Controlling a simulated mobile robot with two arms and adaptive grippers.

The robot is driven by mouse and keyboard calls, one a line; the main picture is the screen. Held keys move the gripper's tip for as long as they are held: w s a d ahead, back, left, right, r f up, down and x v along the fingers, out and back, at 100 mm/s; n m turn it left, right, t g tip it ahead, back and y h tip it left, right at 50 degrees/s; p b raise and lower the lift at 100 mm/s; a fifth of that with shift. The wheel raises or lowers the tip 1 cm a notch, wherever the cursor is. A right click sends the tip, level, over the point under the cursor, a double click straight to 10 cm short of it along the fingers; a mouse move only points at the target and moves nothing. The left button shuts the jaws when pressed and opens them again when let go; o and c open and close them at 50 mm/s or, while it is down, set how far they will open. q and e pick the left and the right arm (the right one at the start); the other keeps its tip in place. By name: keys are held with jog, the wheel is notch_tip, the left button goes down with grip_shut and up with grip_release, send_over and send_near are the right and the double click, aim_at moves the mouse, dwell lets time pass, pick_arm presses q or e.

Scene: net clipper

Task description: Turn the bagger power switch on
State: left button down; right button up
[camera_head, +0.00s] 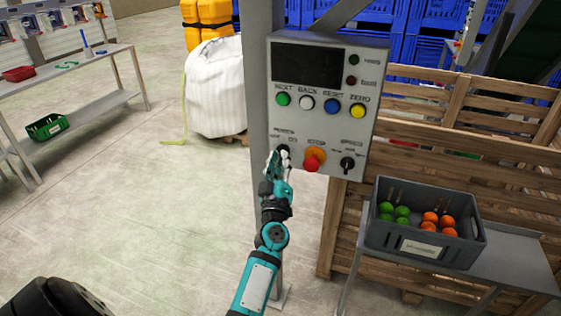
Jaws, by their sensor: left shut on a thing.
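A grey control panel (317,127) on a metal post has a dark screen (307,65), a row of green, white, blue and yellow buttons, and a lower row of controls. The lower row has a black rotary switch at the left, a red emergency button (311,163) and a black rotary switch (347,164) at the right. My left gripper (277,158) is at the lower left of the panel, shut on the left black switch, which its fingers mostly hide. The small labels are too blurred to read. My right gripper is out of view.
A grey crate (460,259) with green and orange balls stands on a table right of the panel. Wooden pallets (455,130) stand behind. A white bulk bag (214,90) and a metal table (75,72) are left. The floor between is clear.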

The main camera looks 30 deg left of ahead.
pick_arm(q)
jog(key=shift+s+a+r+m+t+h+p, duration=0.1)
jog(key=shift+a+m+t+h+p, duration=0.2)
jog(key=shift+m+h, duration=2.6)
jog(key=shift+w+a+f+m+t+h+p, duration=0.1)
jog(key=shift+m+t+h+p, duration=0.35)
jog(key=shift+m, duration=4.5)
jog(key=shift+s+a+r+m+t+h+p, duration=0.15)
jog(key=shift+m+t+h, duration=0.3)
jog(key=shift+m+h, duration=2.55)
jog(key=shift+m+y, duration=0.75)
jog(key=shift+m, duration=0.4)
jog(key=c, duration=1.4)
grip_release()
